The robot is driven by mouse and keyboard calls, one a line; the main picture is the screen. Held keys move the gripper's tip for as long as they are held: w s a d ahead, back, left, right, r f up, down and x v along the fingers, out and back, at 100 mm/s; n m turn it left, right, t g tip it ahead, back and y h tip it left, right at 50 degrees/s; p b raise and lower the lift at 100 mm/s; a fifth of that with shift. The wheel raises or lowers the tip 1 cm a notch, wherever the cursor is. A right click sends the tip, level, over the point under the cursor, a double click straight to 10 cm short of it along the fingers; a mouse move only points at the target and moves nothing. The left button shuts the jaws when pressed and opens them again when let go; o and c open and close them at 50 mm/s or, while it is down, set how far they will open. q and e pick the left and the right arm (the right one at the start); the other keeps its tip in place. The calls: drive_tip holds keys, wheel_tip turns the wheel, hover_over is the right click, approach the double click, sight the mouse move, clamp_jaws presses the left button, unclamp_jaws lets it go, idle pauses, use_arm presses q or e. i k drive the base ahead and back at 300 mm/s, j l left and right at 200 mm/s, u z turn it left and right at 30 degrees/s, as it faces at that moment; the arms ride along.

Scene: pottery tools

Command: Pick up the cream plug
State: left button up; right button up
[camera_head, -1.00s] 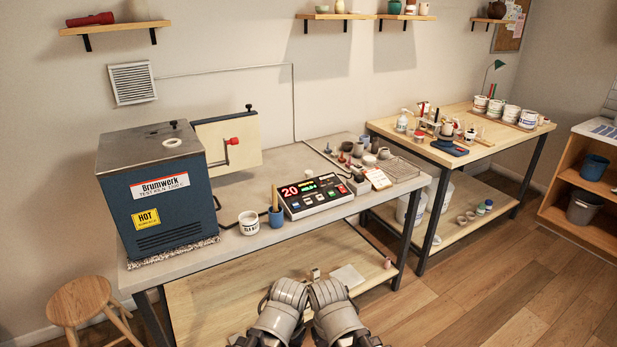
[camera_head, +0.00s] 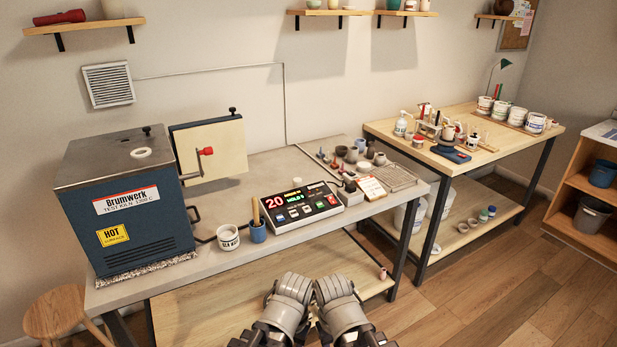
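A small round cream piece (camera_head: 141,152) lies on the flat top of the blue kiln (camera_head: 140,215), towards the back. It looks ring-like with a paler middle. I cannot tell for sure whether it is the cream plug or the rim around it. Grey rounded parts of my two arms show side by side at the bottom centre, in front of the bench and well away from the kiln.
The kiln's open door with a red knob stands to its right. A white cup (camera_head: 228,238), a blue cup (camera_head: 257,231) and a control box (camera_head: 300,205) stand on the bench (camera_head: 330,229). Small pots crowd its right end. A wooden stool (camera_head: 60,312) is at lower left.

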sight(296, 181)
drive_tip(key=i+l, duration=1.2)
drive_tip(key=i, duration=0.15)
